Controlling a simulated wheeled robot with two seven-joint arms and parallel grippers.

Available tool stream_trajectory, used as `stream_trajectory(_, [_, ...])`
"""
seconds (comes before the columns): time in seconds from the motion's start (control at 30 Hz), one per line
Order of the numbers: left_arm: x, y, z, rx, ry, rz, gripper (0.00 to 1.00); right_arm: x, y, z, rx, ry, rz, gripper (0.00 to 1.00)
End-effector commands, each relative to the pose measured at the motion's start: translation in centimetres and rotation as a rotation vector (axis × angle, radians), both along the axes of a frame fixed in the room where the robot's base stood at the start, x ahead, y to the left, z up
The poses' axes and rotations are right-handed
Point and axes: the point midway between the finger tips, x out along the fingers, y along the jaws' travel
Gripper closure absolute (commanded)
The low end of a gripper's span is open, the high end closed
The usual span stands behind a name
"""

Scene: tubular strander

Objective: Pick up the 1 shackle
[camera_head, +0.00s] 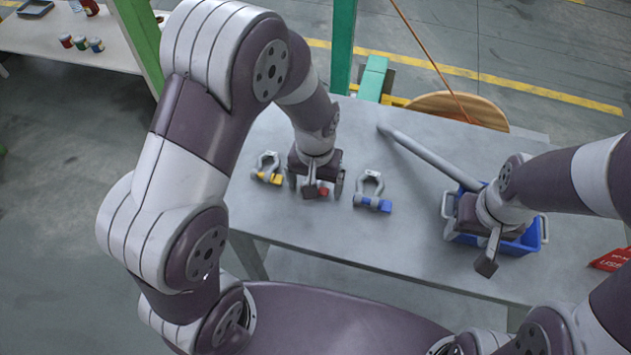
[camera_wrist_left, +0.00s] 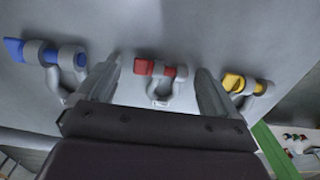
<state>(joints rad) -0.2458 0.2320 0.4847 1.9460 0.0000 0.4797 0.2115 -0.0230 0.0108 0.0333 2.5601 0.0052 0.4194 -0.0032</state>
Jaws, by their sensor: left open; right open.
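Three grey shackles with coloured pins lie in a row on the grey table: one yellow (camera_head: 268,170), one red (camera_head: 323,191), one blue (camera_head: 372,193). My left gripper (camera_head: 316,190) points down over the red shackle and hides most of it in the head view. In the left wrist view the red shackle (camera_wrist_left: 160,78) lies between the open fingers of my left gripper (camera_wrist_left: 155,88), with the blue shackle (camera_wrist_left: 45,58) outside to the left and the yellow one (camera_wrist_left: 246,88) outside to the right. My right gripper (camera_head: 490,228) is open over a blue crate.
The blue crate (camera_head: 522,244) with grey handles stands at the table's right. A long grey bar (camera_head: 430,153) slants from it toward the back. A red object (camera_head: 609,260) lies at the right edge. A green post (camera_head: 343,45) and round wooden piece (camera_head: 460,108) stand behind the table (camera_head: 400,255).

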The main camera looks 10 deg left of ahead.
Motion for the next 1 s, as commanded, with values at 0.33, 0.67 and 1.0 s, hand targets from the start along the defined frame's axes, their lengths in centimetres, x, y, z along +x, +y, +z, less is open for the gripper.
stream_trajectory(0.33, [0.0,0.0,0.0,0.000,-0.001,0.000,0.62,0.0,0.0,0.0,0.000,0.000,0.000,0.46])
stream_trajectory(0.67, [0.1,0.0,0.2,0.000,-0.002,0.000,0.75,0.0,0.0,0.0,0.000,0.000,0.000,0.46])
stream_trajectory(1.0, [0.1,-0.9,4.7,-0.001,-0.005,-0.005,0.75,0.0,0.0,0.1,0.000,0.000,0.000,0.46])
